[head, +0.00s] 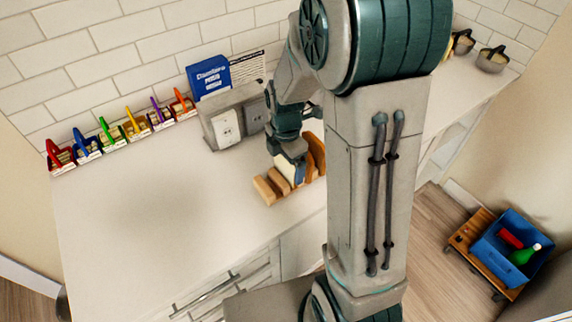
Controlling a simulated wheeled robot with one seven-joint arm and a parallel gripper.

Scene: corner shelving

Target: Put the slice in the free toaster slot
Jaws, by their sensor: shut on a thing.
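My gripper (290,157) is low over the counter, left of my arm's large column, and shut on a pale slice (284,168). The slice stands roughly upright at a low wooden rack (268,190) with brown slats; I cannot tell whether it touches the rack. A brown rounded piece (317,152) stands just right of the gripper. A grey box with pale panels (228,126) is behind and left of the gripper, possibly the toaster. Its slots cannot be made out, and my arm hides part of it.
Several small bins with coloured handles (110,135) line the tiled wall at left. A blue box (208,76) and a printed card stand behind the grey box. Counter at left is clear. Metal pots (492,60) sit far right.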

